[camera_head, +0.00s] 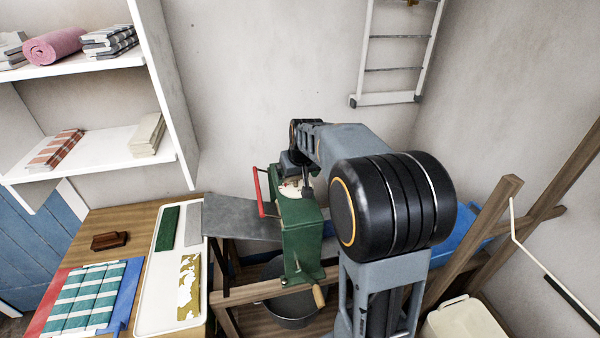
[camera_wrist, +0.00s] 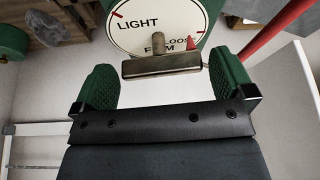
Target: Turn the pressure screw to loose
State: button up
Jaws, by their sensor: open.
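The pressure screw shows in the wrist view as a grey metal T-shaped handle (camera_wrist: 160,66) in front of a round white dial (camera_wrist: 134,22). The dial reads LIGHT, LOOSE and FIRM, with red marks; the handle partly covers FIRM and LOOSE. The dial (camera_head: 290,189) also shows on top of the green wringer (camera_head: 302,240) in the head view. My gripper (camera_wrist: 165,80) is open, with one green pad on each side of the handle bar. I cannot tell whether either pad touches it. In the head view my gripper (camera_head: 305,184) is above the wringer, partly hidden by my arm.
A red lever (camera_head: 262,190) stands just left of the wringer, and also shows in the wrist view (camera_wrist: 275,32). A wooden-gripped crank (camera_head: 319,296) hangs below. A grey board (camera_head: 240,220) and dark tub (camera_head: 290,308) are near. The left table (camera_head: 130,220) holds folded cloths.

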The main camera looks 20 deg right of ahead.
jog(key=shift+f, duration=0.1)
jog(key=c, duration=0.7)
jog(key=shift+m+h, duration=0.3)
jog(key=shift+m, duration=0.5)
jog(key=shift+c, duration=0.2)
jog(key=o, duration=0.7)
jog(key=shift+o, duration=0.2)
jog(key=b+v, duration=0.1)
jog(key=v, duration=1.3)
jog(key=shift+w+b, duration=0.2)
jog(key=shift+b, duration=0.15)
